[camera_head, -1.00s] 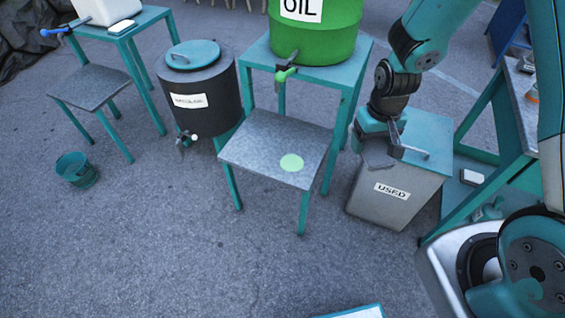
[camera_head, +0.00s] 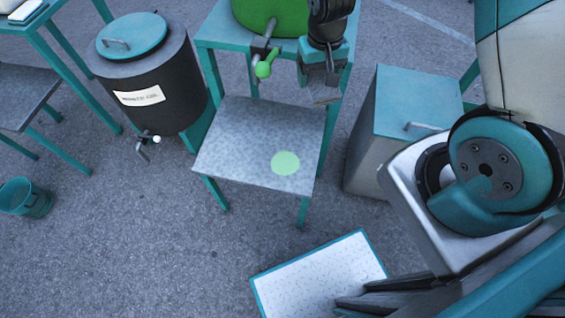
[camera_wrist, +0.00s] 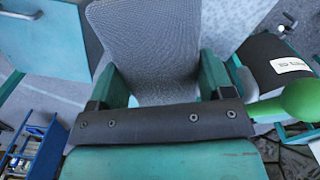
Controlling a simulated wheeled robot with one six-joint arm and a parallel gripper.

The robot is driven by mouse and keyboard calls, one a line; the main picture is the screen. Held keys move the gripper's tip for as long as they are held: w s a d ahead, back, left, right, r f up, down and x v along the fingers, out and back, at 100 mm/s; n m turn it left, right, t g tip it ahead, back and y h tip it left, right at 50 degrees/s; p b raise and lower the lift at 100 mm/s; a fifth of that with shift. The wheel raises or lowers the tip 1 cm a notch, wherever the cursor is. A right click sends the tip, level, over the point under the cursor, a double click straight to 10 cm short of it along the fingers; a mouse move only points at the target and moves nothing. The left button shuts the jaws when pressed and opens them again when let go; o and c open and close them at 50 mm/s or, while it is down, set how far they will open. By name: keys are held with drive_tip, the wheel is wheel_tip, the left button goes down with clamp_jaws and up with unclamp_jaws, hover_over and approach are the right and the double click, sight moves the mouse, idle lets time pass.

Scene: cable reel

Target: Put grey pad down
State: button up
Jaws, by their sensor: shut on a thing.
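My gripper (camera_head: 322,84) hangs over the back right edge of the low grey shelf (camera_head: 235,130), beside the oil tap. It is shut on the grey pad (camera_wrist: 145,45), which fills the space between the two teal fingers in the wrist view. In the head view only a small part of the pad shows at the fingertips, above the shelf and apart from it. A light green round spot (camera_head: 286,162) marks the shelf's right side, nearer to me than the gripper. The shelf also shows behind the pad in the wrist view (camera_wrist: 235,20).
The green oil drum (camera_head: 262,18) stands behind, with its green tap handle (camera_head: 264,68) left of the gripper. A waste oil drum (camera_head: 150,80) is at left and a lidded bin (camera_head: 415,100) at right. A white-topped surface (camera_head: 325,275) is in front.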

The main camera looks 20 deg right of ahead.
sight(285, 163)
drive_tip(key=a+f+m+b, duration=0.2)
drive_tip(key=f+m+b, duration=0.1)
drive_tip(key=f+b, duration=0.7)
drive_tip(key=a+f+m+b, duration=0.3)
drive_tip(key=f+b, duration=0.7)
drive_tip(key=f, duration=0.2)
drive_tip(key=a+f+m+b, duration=0.3)
drive_tip(key=f+b, duration=0.7)
drive_tip(key=f, duration=0.2)
drive_tip(key=shift+s+m, duration=0.1)
drive_tip(key=shift+m, duration=0.3)
drive_tip(key=shift+f, duration=0.1)
drive_tip(key=o, duration=0.9)
